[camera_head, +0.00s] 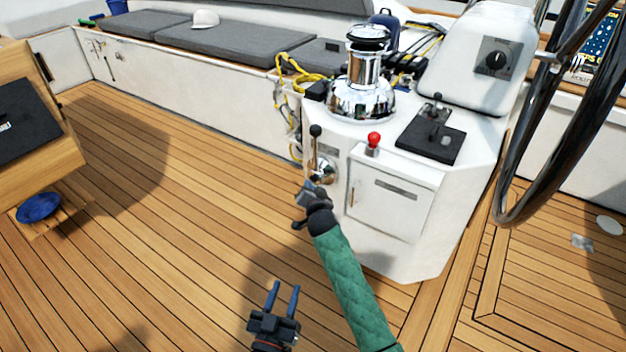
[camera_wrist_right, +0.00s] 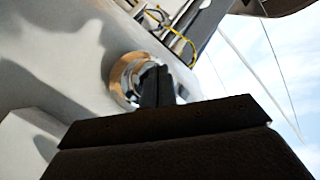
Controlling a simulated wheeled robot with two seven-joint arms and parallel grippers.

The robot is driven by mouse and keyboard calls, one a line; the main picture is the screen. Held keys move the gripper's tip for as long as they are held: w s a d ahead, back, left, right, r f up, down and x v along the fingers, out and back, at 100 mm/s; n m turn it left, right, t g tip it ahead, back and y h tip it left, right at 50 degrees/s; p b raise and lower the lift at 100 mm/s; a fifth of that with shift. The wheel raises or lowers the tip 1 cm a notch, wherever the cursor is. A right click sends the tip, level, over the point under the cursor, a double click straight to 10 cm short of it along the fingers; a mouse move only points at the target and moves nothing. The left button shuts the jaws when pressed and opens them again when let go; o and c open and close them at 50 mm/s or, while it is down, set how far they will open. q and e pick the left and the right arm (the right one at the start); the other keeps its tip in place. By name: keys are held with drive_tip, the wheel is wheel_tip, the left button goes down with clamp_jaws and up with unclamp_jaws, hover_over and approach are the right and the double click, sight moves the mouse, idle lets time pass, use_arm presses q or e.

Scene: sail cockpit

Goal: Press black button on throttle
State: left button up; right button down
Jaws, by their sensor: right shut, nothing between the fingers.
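The throttle (camera_head: 322,170) is a round chrome base on the side of the white console, with an upright lever topped by a black knob (camera_head: 315,131). In the right wrist view its round chrome base (camera_wrist_right: 121,78) shows behind my fingers. I cannot make out a black button on it. My right gripper (camera_head: 308,188), on the green-sleeved arm, is just below the throttle base in the head view. Its fingers (camera_wrist_right: 157,85) are shut and empty, pointing at the chrome base; I cannot tell whether they touch it. My left gripper (camera_head: 284,288) is open and empty, low over the deck.
The white console (camera_head: 440,195) carries a red knob (camera_head: 374,139), a black joystick panel (camera_head: 428,141) and a chrome winch (camera_head: 363,72) with yellow rope (camera_head: 293,70). A steering wheel (camera_head: 508,190) stands at right.

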drive_tip(key=shift+s+a, duration=0.15)
drive_tip(key=shift+s, duration=0.1)
drive_tip(key=s+a, duration=0.1)
drive_tip(key=s, duration=0.1)
drive_tip(key=s+a+p, duration=0.1)
drive_tip(key=shift+s+a, duration=0.4)
idle(0.4)
idle(0.6)
